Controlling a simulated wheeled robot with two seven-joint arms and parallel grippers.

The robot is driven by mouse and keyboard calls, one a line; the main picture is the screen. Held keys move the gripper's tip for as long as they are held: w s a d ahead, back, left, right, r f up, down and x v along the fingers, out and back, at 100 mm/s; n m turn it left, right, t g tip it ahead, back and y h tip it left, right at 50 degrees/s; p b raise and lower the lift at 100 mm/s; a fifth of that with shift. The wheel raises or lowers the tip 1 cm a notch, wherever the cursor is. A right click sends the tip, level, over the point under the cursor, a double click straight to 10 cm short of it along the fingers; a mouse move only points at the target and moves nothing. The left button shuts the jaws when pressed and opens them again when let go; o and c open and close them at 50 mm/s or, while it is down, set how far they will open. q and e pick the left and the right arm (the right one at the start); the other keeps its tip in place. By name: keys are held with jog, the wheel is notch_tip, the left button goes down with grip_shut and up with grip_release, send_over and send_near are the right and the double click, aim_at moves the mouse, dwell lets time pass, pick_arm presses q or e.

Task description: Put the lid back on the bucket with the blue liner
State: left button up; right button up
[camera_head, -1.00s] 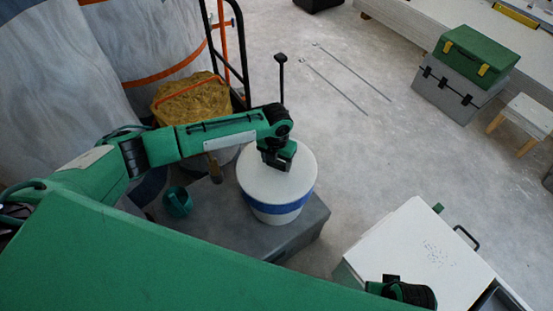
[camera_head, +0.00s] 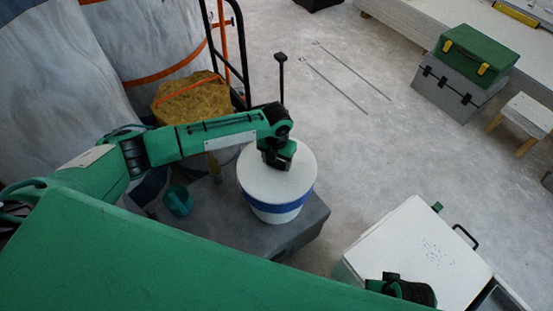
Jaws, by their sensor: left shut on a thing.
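A white bucket (camera_head: 275,213) with a blue band around its side stands on a grey box. A white round lid (camera_head: 268,184) covers its top, with no clear gap at the visible rim. My left gripper (camera_head: 279,163) is over the far part of the lid, pointing down, and is shut on the lid's grip, which it hides. No liner inside the bucket can be seen. My right gripper is out of view; only a dark part of my right arm shows at the bottom right.
The grey box (camera_head: 240,235) has free room around the bucket. A teal cup-like item (camera_head: 178,201) stands on it at the left. A yellow-brown bundle (camera_head: 190,98) and a hand truck (camera_head: 243,60) are behind. A white-topped cabinet (camera_head: 415,255) is at the right.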

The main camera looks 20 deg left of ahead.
pick_arm(q)
jog(key=o, duration=1.4)
jog(key=shift+c, duration=0.2)
